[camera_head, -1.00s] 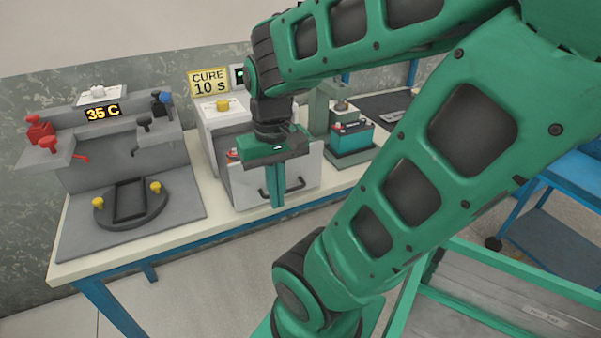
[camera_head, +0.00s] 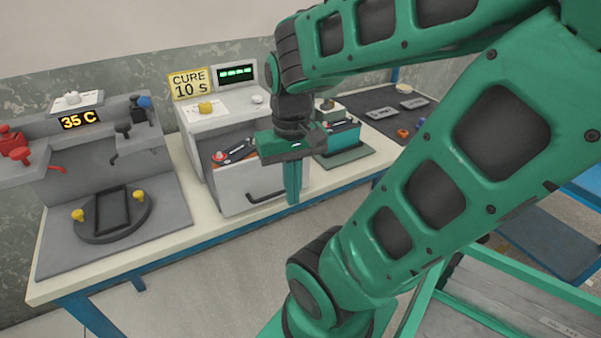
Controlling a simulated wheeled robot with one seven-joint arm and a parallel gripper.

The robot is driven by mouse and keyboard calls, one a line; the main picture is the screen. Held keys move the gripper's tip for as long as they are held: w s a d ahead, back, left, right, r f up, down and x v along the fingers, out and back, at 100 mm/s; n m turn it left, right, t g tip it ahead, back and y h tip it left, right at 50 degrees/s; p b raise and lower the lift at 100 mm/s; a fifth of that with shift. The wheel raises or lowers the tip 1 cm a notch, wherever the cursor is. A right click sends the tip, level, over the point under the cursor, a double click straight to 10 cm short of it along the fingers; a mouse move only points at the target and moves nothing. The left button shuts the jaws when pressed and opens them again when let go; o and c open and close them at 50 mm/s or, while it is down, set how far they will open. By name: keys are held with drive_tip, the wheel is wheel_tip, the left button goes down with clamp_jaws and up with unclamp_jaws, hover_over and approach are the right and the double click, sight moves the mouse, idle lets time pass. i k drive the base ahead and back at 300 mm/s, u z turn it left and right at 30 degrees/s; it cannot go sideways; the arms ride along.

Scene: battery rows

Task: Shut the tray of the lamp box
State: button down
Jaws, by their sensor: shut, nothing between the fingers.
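The lamp box (camera_head: 213,120) is a white box on the bench with a yellow "CURE 10 S" sign and a lit green display. Its tray (camera_head: 237,192) stands pulled out at the front, with a pale front panel and a dark bar handle (camera_head: 266,196). A battery with a dark top and red-orange parts (camera_head: 237,153) shows inside the tray. My gripper (camera_head: 293,192) points down, shut and empty, at the right end of the tray front, covering part of it. I cannot tell whether the fingers touch the panel.
A grey station with a "35 C" display (camera_head: 80,120) and a round dark fixture (camera_head: 113,215) stands at left. A teal battery (camera_head: 340,138) sits on a green stand right of the box. A dark mat (camera_head: 385,112) holds small parts. Floor in front of the bench is clear.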

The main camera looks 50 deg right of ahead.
sight(242, 186)
drive_tip(key=k, duration=1.5)
drive_tip(key=u, duration=0.25)
drive_tip(key=i, duration=1)
drive_tip(key=u, duration=0.05)
